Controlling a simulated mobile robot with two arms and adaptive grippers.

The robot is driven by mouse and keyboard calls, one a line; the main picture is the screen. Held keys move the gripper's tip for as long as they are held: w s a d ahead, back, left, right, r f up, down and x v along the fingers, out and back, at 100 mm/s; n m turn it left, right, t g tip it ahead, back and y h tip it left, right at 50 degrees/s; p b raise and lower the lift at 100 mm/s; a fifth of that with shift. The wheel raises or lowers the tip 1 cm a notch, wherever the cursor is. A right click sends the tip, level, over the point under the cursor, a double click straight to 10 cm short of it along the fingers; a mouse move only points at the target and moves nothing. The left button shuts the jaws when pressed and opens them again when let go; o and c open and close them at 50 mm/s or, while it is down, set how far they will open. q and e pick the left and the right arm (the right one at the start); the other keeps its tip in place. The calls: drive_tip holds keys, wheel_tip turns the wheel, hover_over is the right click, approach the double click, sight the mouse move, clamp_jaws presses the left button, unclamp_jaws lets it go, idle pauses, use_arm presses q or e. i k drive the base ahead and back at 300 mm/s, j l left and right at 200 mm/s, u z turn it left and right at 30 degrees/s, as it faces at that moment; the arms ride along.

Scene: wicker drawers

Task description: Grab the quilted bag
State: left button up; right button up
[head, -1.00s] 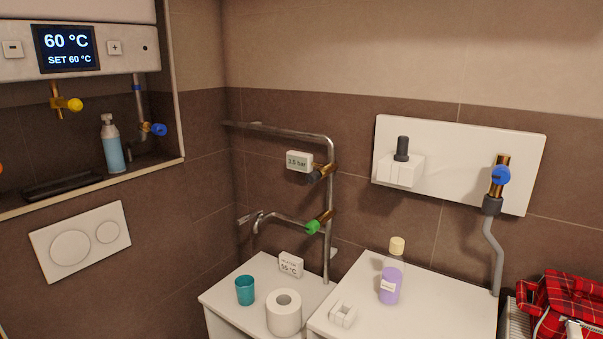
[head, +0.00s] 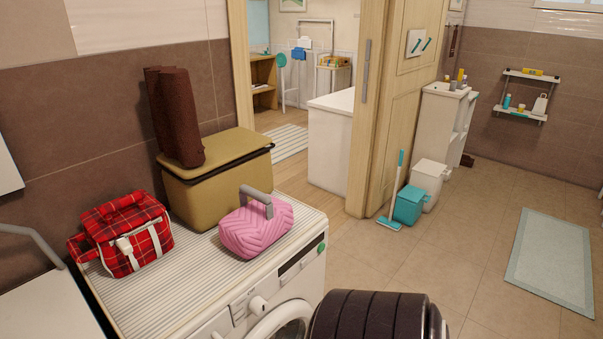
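A pink quilted bag (head: 257,231) with a grey handle (head: 256,200) sits upright on the striped mat on top of the washing machine, near its right front corner. Nothing is touching its handle. A dark, ribbed, rounded part of my own body shows at the bottom edge, in front of the washing machine. Neither of my grippers shows in the head view.
A red plaid bag (head: 124,234) stands left of the pink bag on the washing machine (head: 251,305). A tan box (head: 217,183) with a brown roll (head: 175,117) on it stands behind. The floor to the right is open, with a pale rug (head: 551,259).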

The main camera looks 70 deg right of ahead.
sight(247, 231)
drive_tip(key=z, duration=1.85)
drive_tip(key=i+l, duration=0.5)
drive_tip(key=i, duration=0.05)
